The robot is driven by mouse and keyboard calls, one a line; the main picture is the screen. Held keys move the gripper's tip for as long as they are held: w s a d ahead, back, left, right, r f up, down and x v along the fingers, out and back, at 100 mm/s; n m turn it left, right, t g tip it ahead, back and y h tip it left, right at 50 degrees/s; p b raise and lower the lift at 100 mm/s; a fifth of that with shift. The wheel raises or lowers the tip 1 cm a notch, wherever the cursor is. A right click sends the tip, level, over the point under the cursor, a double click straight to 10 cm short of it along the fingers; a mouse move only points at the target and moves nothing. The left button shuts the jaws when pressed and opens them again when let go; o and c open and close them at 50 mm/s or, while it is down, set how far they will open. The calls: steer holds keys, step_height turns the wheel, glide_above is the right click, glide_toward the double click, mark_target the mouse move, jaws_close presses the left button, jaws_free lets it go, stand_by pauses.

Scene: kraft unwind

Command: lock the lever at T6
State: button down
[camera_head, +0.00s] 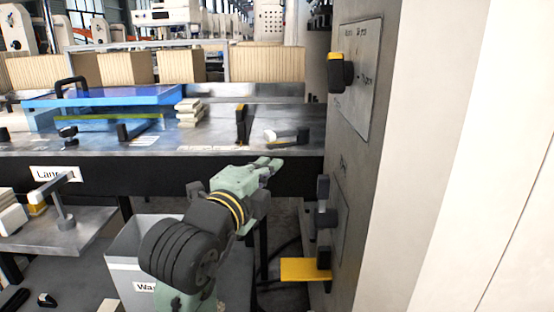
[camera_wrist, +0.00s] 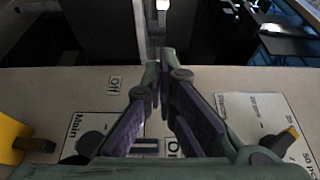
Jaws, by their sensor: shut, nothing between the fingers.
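My gripper (camera_head: 270,164) is shut and empty, in front of the grey machine panel (camera_head: 352,150) at right. In the wrist view, its fingertips (camera_wrist: 160,75) meet above a pale panel face. A black lever-like handle (camera_head: 325,207) sits low on the panel, to the right of my gripper and apart from it. A yellow block (camera_head: 305,269) juts out below it. A black and yellow knob (camera_head: 340,73) sits higher on a labelled plate. The wrist view shows a "Main" plate with a dark knob (camera_wrist: 92,144) and another plate with a yellow-tipped knob (camera_wrist: 284,140). No T6 label is readable.
A long metal bench (camera_head: 60,140) with a blue tray (camera_head: 110,97) and small blocks runs behind my arm. A grey waste bin (camera_head: 125,262) stands below my arm. A smaller metal table (camera_head: 75,235) is at left. A pale wall closes off the right.

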mark_target(267, 139)
steer(key=shift+w+a+p+x, duration=0.15)
steer(key=shift+a+p+x, duration=0.35)
steer(key=shift+x, duration=1.4)
steer(key=shift+w+a+p+x, duration=0.3)
steer(key=shift+p+x, duration=0.45)
steer(key=shift+x, duration=1.15)
steer(key=shift+w+a+p+x, duration=0.1)
steer(key=shift+a+p+x, duration=0.45)
steer(key=shift+x, duration=1.35)
steer(key=w+a+m+g+h+b, duration=0.1)
steer(key=b, duration=0.1)
steer(key=w+a+m+h+b, duration=0.1)
steer(key=w+a+h+b, duration=0.1)
steer(key=b, duration=0.1)
steer(key=shift+w+g+h+b, duration=0.3)
steer(key=shift+g+b, duration=0.05)
steer(key=shift+g, duration=0.05)
